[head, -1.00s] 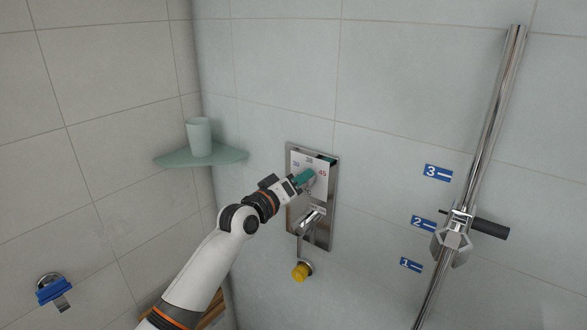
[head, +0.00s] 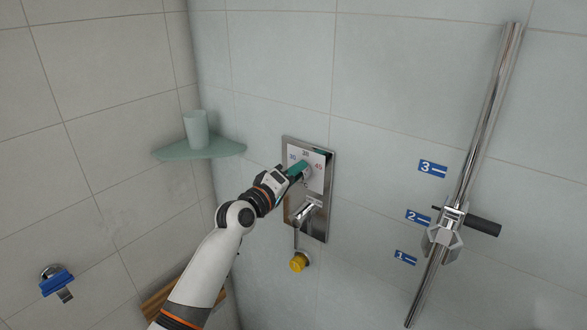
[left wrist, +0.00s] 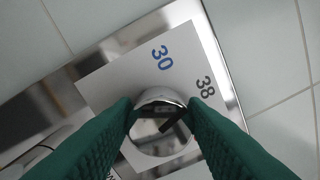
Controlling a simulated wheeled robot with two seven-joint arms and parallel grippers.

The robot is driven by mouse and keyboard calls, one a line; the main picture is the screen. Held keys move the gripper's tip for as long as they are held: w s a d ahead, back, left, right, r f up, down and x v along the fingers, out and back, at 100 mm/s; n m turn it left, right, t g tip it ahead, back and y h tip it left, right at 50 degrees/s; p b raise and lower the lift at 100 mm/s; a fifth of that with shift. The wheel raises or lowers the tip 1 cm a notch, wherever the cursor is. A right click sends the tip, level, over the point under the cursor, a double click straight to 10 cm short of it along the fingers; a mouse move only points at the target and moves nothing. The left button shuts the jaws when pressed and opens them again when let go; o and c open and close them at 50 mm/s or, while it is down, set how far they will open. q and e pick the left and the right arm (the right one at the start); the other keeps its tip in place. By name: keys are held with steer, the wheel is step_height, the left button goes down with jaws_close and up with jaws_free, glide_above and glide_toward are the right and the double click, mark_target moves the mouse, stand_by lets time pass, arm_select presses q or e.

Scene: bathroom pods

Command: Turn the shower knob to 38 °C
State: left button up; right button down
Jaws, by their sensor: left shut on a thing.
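In the head view, the left gripper (head: 301,171) covers most of the knob at the card. A dark mark on the knob slants up and right, roughly to the 38 side; reflections and fingers keep me from telling its exact setting. My right gripper is out of view.
The steel panel (head: 320,225) carries a chrome lever (head: 304,212) below the knob, with a yellow fitting (head: 299,262) beneath. A corner shelf (head: 225,147) with a cup (head: 196,130) is left. A shower rail (head: 486,120) stands right, well clear.

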arm_select(q)
steer(key=shift+s+d+f, duration=0.15)
steer(key=shift+d+f, duration=0.05)
steer(key=shift+d, duration=0.1)
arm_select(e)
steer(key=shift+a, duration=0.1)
arm_select(q)
steer(key=o, duration=1)
steer(key=shift+d+r, duration=0.1)
steer(key=shift+r, duration=0.1)
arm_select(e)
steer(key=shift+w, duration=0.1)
arm_select(q)
steer(key=b+v, duration=0.4)
steer(key=v, duration=0.8)
steer(key=shift+a+r, duration=0.1)
steer(key=shift+a, duration=0.15)
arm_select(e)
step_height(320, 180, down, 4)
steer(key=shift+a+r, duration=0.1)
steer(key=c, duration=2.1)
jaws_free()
